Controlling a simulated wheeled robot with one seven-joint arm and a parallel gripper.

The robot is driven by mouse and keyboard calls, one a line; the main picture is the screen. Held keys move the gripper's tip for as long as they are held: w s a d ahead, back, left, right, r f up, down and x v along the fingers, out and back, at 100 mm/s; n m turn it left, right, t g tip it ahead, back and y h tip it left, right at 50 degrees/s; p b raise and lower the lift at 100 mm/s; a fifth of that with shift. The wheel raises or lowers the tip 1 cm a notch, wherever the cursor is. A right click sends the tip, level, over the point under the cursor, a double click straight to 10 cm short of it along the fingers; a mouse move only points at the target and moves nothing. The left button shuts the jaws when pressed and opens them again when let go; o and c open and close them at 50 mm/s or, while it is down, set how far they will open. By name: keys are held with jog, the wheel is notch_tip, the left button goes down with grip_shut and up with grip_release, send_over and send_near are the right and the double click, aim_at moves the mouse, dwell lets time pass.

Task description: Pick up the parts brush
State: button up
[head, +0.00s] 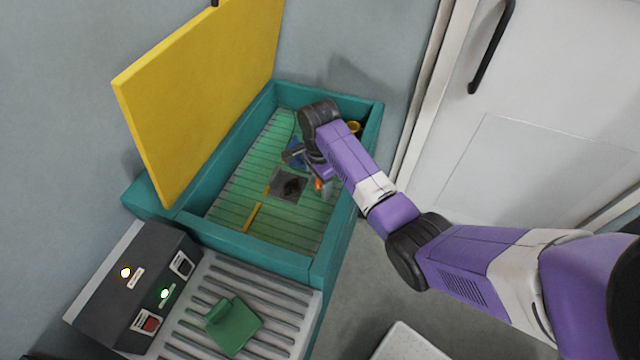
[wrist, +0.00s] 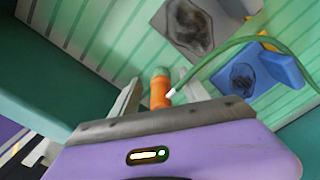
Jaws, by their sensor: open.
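An orange handle-like piece with a grey-green end, which looks like the parts brush (wrist: 160,90), stands between the fingers of my gripper (wrist: 160,88) in the wrist view. Its lower part is hidden behind my gripper body. In the head view the orange piece (head: 318,184) shows just below my gripper (head: 305,165), inside the teal basin (head: 190,225). My gripper is open, its pale fingers on either side of the orange piece. I cannot tell whether either finger touches it. A green hose (wrist: 215,62) with a white end passes close to it.
A grey plate with a dark part (head: 290,186) and a blue holder (head: 297,150) lie on the slatted basin floor. A yellow strip (head: 252,216) lies nearer. The yellow lid (head: 195,100) stands open. A control box (head: 140,285) and a green piece (head: 235,325) are in front.

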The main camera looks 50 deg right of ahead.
grip_shut()
jog(key=shift+r, duration=0.1)
notch_tip(320, 180, up, 12)
jog(key=shift+r+p, duration=0.15)
jog(key=shift+p, duration=0.95)
jog(key=shift+w+d+r+p, duration=0.1)
jog(key=shift+r+p, duration=0.35)
jog(key=shift+r, duration=0.1)
jog(key=shift+r+p, duration=0.6)
jog(key=shift+r, duration=2.6)
